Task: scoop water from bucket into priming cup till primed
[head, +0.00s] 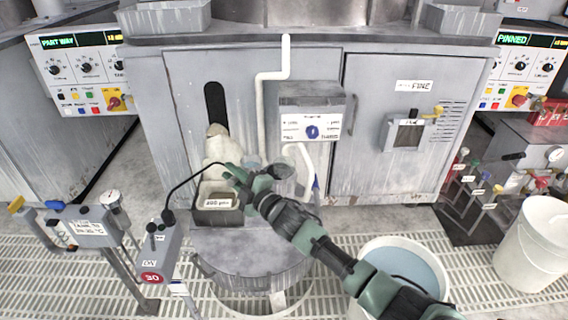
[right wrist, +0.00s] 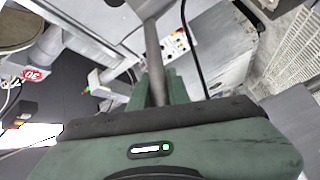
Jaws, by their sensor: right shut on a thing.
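My right arm reaches in from the lower right. Its green right gripper (head: 243,174) is in front of the grey cabinet, above the round grey drum. In the right wrist view the gripper (right wrist: 158,90) is shut on a thin grey handle (right wrist: 153,55), likely the scoop's; its bowl is not clear. A small grey cup-like shape (head: 252,162) is just behind the gripper. A grey cylinder (head: 284,170), possibly the priming cup, is right of it beneath the pump box. The white bucket (head: 362,262) holds blue water (head: 410,262), partly hidden by my arm. My left gripper is not in view.
A pump box (head: 312,115) with a blue knob and white pipes is on the cabinet (head: 415,160). A dark tray (head: 214,214) sits on the drum (head: 245,250). A valve stand (head: 85,230) is at left. Another white bucket (head: 535,250) is at right.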

